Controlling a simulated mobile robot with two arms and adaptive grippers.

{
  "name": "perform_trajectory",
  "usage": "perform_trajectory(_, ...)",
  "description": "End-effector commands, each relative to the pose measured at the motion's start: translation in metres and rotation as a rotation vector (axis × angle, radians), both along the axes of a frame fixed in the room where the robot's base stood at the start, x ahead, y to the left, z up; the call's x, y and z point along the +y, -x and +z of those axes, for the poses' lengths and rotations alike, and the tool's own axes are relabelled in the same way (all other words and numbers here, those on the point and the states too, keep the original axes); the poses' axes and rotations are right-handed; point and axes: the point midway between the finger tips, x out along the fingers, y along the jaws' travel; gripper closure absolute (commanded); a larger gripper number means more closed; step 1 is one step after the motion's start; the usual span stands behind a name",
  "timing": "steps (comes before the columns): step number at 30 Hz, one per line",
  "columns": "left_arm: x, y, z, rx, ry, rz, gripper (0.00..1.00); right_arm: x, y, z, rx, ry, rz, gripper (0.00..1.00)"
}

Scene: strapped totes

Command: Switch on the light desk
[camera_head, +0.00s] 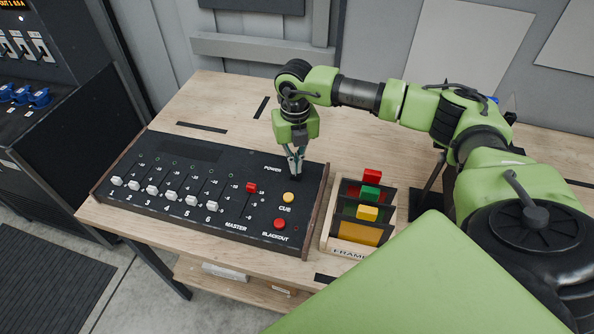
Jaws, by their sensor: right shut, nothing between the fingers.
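The light desk (180,152) is a black console with wooden end cheeks on the wooden table. It has a row of white faders (152,190), a red master fader (251,187), a yellow CUE button (289,197) and a red BLACKOUT button (279,224). A POWER label (272,168) is printed near its top right. My right gripper (296,175) points down, shut and empty, just right of this label. Whatever control sits there is hidden by the fingers. I cannot tell whether the tips touch the desk. The desk's display area looks dark. My left gripper is out of view.
A wooden FRAMES rack (328,240) with red, green and yellow tabbed frames stands close to the desk's right side. A dark equipment rack (60,100) with blue connectors stands at the left. The table (228,90) is mostly clear behind the desk.

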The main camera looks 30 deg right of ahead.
Motion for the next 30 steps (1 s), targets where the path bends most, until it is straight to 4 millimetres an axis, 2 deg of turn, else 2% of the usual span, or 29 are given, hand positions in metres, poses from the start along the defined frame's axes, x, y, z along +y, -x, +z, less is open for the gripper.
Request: perform_trajectory(30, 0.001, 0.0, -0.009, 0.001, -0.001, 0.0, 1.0, 0.0, 0.0, -0.011, 0.0, 0.0, 0.0, 1.0)
